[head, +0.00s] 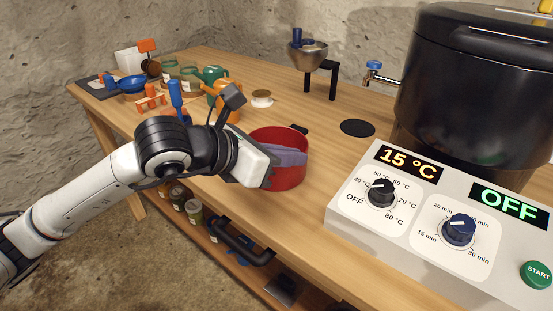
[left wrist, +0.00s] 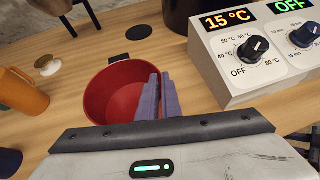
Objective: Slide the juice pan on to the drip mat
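The juice pan (head: 291,179) is a round red pan near the front edge of the wooden table; it also shows in the left wrist view (left wrist: 102,93). The drip mat (head: 358,128) is a flat black disc on the table behind and right of the pan, apart from it; it is also in the left wrist view (left wrist: 139,32). My left gripper (head: 298,157) reaches over the pan from the left. Its purple fingers (left wrist: 160,80) are close together at the pan's right rim in the wrist view, apparently closed on it. The gripped rim is hidden. My right gripper is not seen.
A white control box (head: 345,214) and a large black pot (head: 468,90) stand on the right. An orange jug (head: 229,105), a small white lid-like disc (head: 262,98) and a metal funnel on a stand (head: 307,55) lie behind. Bare tabletop separates pan and mat.

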